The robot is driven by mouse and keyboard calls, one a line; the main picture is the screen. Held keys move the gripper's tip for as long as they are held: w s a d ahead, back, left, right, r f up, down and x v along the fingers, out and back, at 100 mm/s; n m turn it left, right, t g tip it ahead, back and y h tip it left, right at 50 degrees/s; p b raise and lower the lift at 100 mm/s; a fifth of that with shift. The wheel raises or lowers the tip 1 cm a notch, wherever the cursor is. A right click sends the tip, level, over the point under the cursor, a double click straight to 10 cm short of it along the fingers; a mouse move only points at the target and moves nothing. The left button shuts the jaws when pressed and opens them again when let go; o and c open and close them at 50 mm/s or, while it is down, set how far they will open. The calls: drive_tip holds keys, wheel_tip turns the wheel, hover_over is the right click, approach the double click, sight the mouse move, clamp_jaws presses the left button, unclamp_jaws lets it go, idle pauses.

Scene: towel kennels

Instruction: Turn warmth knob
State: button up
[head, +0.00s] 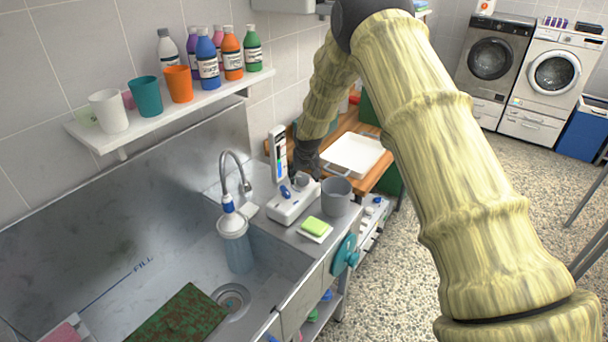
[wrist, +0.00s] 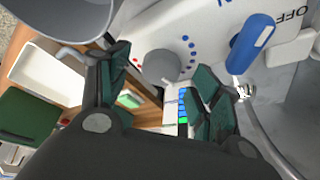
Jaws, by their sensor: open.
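The warmth knob is a round grey knob (wrist: 160,67) with an arc of red and blue dots beside it, on a white control unit (head: 291,207) at the sink's right end. In the head view the knob (head: 301,180) is small and partly covered by my gripper (head: 305,163). In the wrist view my gripper (wrist: 162,72) is open, with one dark green finger to each side of the knob. The fingers appear apart from it; exact depth is hard to tell. A blue lever (wrist: 250,44) near an "OFF" label sits right of the knob.
A grey mug (head: 336,196) and a green sponge (head: 314,226) stand close to the unit. A tap (head: 234,172) rises on its left. A white tray (head: 356,155) lies on a wooden surface behind. Bottles and cups fill the wall shelf (head: 190,105).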

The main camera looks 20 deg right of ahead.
sight(303, 178)
drive_tip(key=w+f, duration=0.3)
drive_tip(key=shift+f, duration=0.2)
drive_tip(key=shift+s+r, duration=0.3)
drive_tip(key=shift+s, duration=0.05)
drive_tip(key=shift+s+r, duration=0.85)
drive_tip(key=shift+s, duration=0.15)
drive_tip(key=c, duration=0.4)
drive_tip(key=shift+w+f, duration=0.1)
drive_tip(key=c, duration=0.3)
drive_tip(key=shift+w+f, duration=0.4)
drive_tip(key=c, duration=0.3)
drive_tip(key=shift+w+f, duration=0.15)
drive_tip(key=shift+f, duration=0.1)
